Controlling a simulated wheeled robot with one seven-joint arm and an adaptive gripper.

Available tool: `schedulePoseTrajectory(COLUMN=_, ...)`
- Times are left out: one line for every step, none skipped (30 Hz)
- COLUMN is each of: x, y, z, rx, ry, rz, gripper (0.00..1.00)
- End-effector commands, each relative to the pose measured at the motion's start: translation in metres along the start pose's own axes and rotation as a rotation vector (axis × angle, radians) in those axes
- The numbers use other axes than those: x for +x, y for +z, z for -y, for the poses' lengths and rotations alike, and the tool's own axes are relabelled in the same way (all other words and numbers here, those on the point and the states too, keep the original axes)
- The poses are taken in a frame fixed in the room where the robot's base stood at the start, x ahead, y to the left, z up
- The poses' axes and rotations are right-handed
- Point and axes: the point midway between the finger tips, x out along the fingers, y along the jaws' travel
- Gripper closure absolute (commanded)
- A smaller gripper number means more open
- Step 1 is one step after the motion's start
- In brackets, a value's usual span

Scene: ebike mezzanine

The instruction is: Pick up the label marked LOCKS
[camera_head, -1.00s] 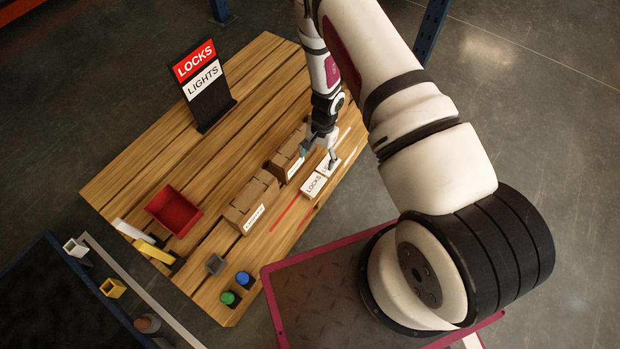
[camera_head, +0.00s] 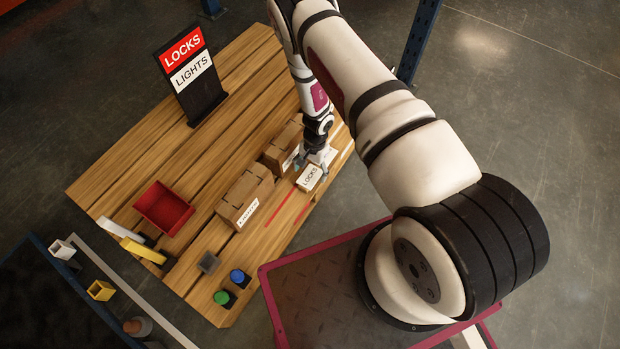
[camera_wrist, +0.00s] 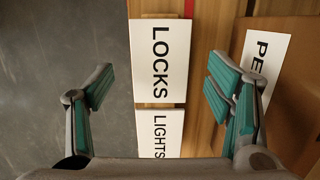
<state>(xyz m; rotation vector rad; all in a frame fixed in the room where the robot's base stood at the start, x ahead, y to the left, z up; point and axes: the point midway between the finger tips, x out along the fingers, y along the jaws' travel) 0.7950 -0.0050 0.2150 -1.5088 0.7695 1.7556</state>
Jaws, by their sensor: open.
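In the head view my gripper (camera_head: 316,163) is over the table's right part, beside the label. A second white label marked LIGHTS (camera_wrist: 159,134) lies end to end with it in the wrist view, partly cut off by my gripper's body.
Cardboard boxes (camera_head: 244,193) stand left of the labels, one with a tag starting PE (camera_wrist: 263,70) close to my right finger. A dark stand has a red LOCKS sign (camera_head: 182,47) and a white LIGHTS sign (camera_head: 192,72). A red bin (camera_head: 163,208) stands farther left.

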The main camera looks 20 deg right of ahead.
Motion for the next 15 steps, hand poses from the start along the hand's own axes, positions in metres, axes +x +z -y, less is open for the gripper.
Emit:
schedulePoseTrajectory(x=0.0083, y=0.0, z=-0.0001, rx=0.001, ry=0.0, rz=0.0, gripper=0.27)
schedulePoseTrajectory(x=0.0103, y=0.0, z=0.0, rx=0.0, ry=0.0, rz=0.0, gripper=0.27)
schedulePoseTrajectory(x=0.0118, y=-0.0001, z=0.0, rx=0.0, ry=0.0, rz=0.0, gripper=0.27)
schedulePoseTrajectory(x=0.0121, y=-0.0001, z=0.0001, rx=0.0, ry=0.0, rz=0.0, gripper=0.27)
schedulePoseTrajectory(x=0.0119, y=-0.0001, z=0.0001, rx=0.0, ry=-0.001, rz=-0.001, gripper=0.27)
schedulePoseTrajectory(x=0.0114, y=-0.0001, z=0.0002, rx=0.0, ry=-0.001, rz=-0.001, gripper=0.27)
schedulePoseTrajectory(x=0.011, y=-0.0001, z=0.0002, rx=0.0, ry=-0.001, rz=-0.001, gripper=0.27)
schedulePoseTrajectory(x=0.0109, y=-0.0001, z=0.0002, rx=0.0, ry=-0.001, rz=-0.001, gripper=0.27)
schedulePoseTrajectory(x=0.0108, y=-0.0001, z=0.0002, rx=0.0, ry=-0.001, rz=-0.001, gripper=0.27)
schedulePoseTrajectory(x=0.0108, y=-0.0001, z=0.0002, rx=0.0, ry=-0.001, rz=-0.001, gripper=0.33)
schedulePoseTrajectory(x=0.0107, y=0.0, z=0.0001, rx=0.0, ry=-0.001, rz=-0.001, gripper=0.4)
schedulePoseTrajectory(x=0.0107, y=0.0, z=0.0001, rx=0.0, ry=-0.001, rz=-0.001, gripper=0.48)
schedulePoseTrajectory(x=0.0107, y=0.0, z=0.0001, rx=0.0, ry=-0.001, rz=-0.001, gripper=0.54)
schedulePoseTrajectory(x=0.0107, y=0.0, z=0.0001, rx=0.0, ry=-0.001, rz=0.0, gripper=0.6)
schedulePoseTrajectory(x=0.0107, y=0.0, z=0.0001, rx=0.0, ry=-0.001, rz=0.0, gripper=0.62)
